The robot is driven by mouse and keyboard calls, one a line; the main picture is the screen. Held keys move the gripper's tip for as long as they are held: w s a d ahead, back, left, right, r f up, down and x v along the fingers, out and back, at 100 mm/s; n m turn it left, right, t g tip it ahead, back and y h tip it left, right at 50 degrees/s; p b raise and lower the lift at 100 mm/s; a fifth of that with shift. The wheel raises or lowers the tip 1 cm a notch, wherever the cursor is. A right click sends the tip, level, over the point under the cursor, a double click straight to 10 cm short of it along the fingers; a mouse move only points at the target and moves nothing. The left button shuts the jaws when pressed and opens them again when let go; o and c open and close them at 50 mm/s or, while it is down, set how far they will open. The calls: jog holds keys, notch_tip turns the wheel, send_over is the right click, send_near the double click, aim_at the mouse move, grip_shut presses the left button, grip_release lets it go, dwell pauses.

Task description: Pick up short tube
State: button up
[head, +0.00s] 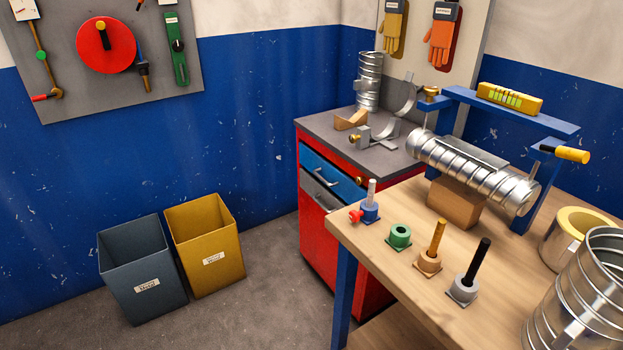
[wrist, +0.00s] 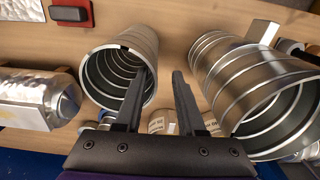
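Two open-ended ribbed metal tubes show in the wrist view. The left, smaller-looking one (wrist: 148,48) is likely the short tube; the larger one (wrist: 225,70) is at right. My gripper (wrist: 164,72) is open, with nothing clearly between its fingers. Its left finger overlaps the left tube's mouth, near the right wall; whether it is inside or only in front, I cannot tell. The right finger is between the two tubes. My gripper is not in the head view. There, a ribbed tube (head: 590,290) stands at the bottom right, partly cut off; I cannot tell which one it is.
A long spiral duct (head: 455,165) lies on a wooden block (head: 455,203) beside a blue frame (head: 520,112). Several small holders with pegs stand along the near bench edge (head: 390,292). A silver labelled object (wrist: 40,95) lies left of the tubes. Another tube (head: 370,80) stands on the cabinet.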

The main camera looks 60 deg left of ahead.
notch_tip(320, 180, down, 5)
jog(key=shift+w+d+f+b, duration=0.15)
jog(key=shift+f+b, duration=0.05)
jog(key=shift+b, duration=0.2)
grip_shut()
dwell(1.3)
